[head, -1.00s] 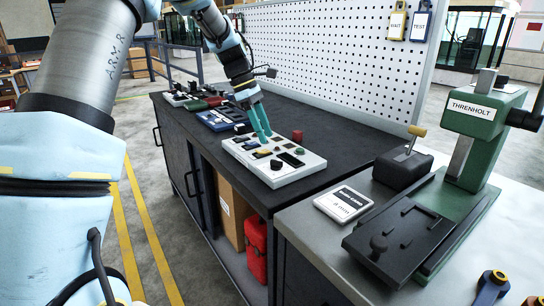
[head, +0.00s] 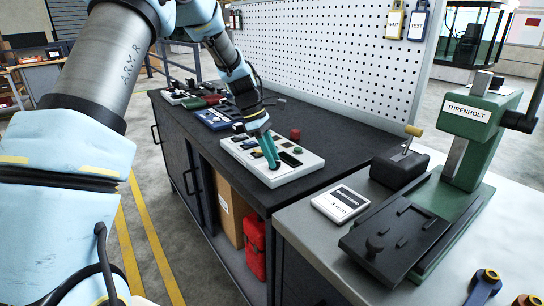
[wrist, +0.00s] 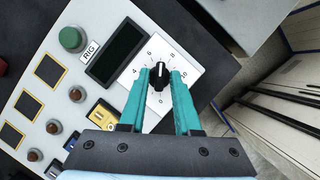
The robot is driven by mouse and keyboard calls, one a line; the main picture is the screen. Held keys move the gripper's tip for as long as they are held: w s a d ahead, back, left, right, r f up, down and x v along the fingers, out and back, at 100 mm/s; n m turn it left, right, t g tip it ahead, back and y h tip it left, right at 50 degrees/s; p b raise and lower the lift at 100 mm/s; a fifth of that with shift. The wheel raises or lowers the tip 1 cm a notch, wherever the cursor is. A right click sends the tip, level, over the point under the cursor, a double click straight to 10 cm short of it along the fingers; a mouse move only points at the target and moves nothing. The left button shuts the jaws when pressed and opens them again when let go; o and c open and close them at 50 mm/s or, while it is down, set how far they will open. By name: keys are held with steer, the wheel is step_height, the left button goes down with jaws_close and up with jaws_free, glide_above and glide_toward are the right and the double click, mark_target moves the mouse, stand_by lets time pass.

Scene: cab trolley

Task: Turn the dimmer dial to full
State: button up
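The dimmer dial (wrist: 158,77) is a black knob on a white square plate with a ring of numbers, seen in the wrist view. Its white pointer mark is toward the top of the picture; the exact reading is too small to tell. My gripper (wrist: 159,72) has its two teal fingers on opposite sides of the knob, their tips close against it. In the head view my gripper (head: 273,164) is down at the near right part of the light grey control panel (head: 288,177), and it hides the dial there.
Beside the dial are a dark display (wrist: 115,49), a green button (wrist: 72,39) and several small knobs and switches. A red cylinder (head: 295,134) stands behind the panel. A green press (head: 475,140) stands on the right bench.

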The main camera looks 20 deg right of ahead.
jaws_close()
stand_by(0.5)
steer(key=m+y+p, duration=0.1)
steer(key=m+p, duration=0.1)
steer(key=shift+w+r+m+g, duration=0.1)
steer(key=shift+m+g, duration=0.2)
steer(key=shift+m, duration=0.1)
steer(key=m+y+p, duration=0.1)
steer(key=m, duration=0.1)
steer(key=shift+d+m, duration=0.15)
steer(key=shift+m, duration=0.25)
steer(key=m+y+p, duration=0.1)
steer(key=m, duration=0.1)
steer(key=m+y, duration=0.1)
steer(key=m, duration=0.2)
steer(key=shift+d+g+p, duration=0.1)
steer(key=shift+g+p, duration=0.2)
steer(key=shift+p, duration=0.1)
steer(key=m+y, duration=0.1)
steer(key=m, duration=0.4)
steer(key=shift+d+t+y, duration=0.1)
steer(key=shift+t+y, duration=0.3)
steer(key=shift+m, duration=0.4)
